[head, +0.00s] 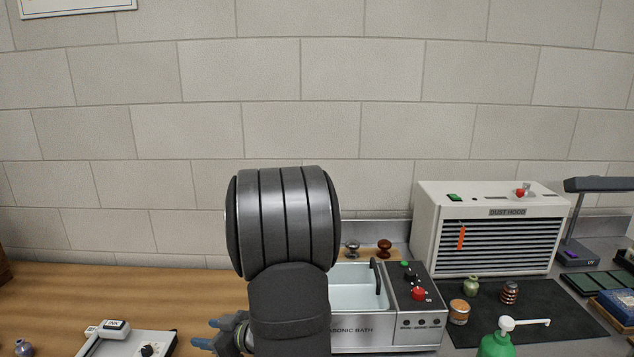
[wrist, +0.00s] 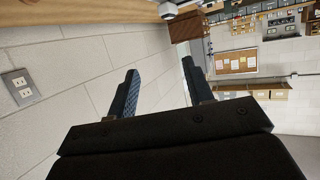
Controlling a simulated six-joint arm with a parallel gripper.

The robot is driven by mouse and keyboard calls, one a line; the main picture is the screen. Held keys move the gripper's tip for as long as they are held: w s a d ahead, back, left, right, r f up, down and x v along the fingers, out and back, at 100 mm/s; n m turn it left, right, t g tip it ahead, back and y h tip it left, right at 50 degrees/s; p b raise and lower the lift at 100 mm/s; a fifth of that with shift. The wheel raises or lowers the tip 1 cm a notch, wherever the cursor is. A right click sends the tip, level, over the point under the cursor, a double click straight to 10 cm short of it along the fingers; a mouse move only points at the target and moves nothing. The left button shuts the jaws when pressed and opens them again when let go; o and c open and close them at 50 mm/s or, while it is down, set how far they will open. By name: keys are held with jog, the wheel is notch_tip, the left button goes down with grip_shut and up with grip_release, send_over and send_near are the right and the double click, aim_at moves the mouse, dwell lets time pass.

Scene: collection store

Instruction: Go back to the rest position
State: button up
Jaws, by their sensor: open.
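My gripper (head: 203,334) shows at the bottom of the head view, partly hidden behind my own dark arm. Its blue fingertips point left over the wooden bench. In the wrist view my gripper (wrist: 160,95) has its two fingers spread well apart, with nothing between them. Past the fingers the wrist view shows the block wall and part of the room, tilted.
The ultrasonic bath (head: 416,338) stands just right of my arm, partly hidden by it. A dust hood (head: 430,230) stands behind a dark mat (head: 545,318) with small jars. A green bottle (head: 495,345) is in front. The wooden bench (head: 120,290) is mostly clear at left.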

notch_tip(320, 180, up, 20)
dwell(0.6)
